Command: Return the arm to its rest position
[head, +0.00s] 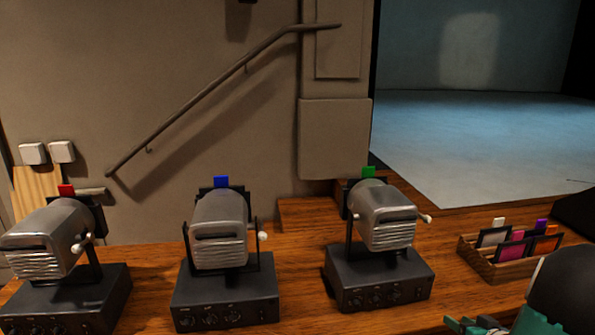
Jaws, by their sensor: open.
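My gripper (484,325), teal and dark, shows only in part at the bottom edge of the head view, right of centre. It is open, and I see nothing held in it. A dark rounded part of my arm (566,290) shows beside it at the lower right. The rest of the arm is cut off by the frame. The gripper is in front of and to the right of the nearest lamp, apart from it in the picture.
Three grey lamps on black control boxes stand on the wooden desk: red-tabbed (48,240), blue-tabbed (218,230), green-tabbed (385,218). A wooden rack (490,264) of coloured cards sits close behind my arm. A wall with a handrail (200,95) rises behind.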

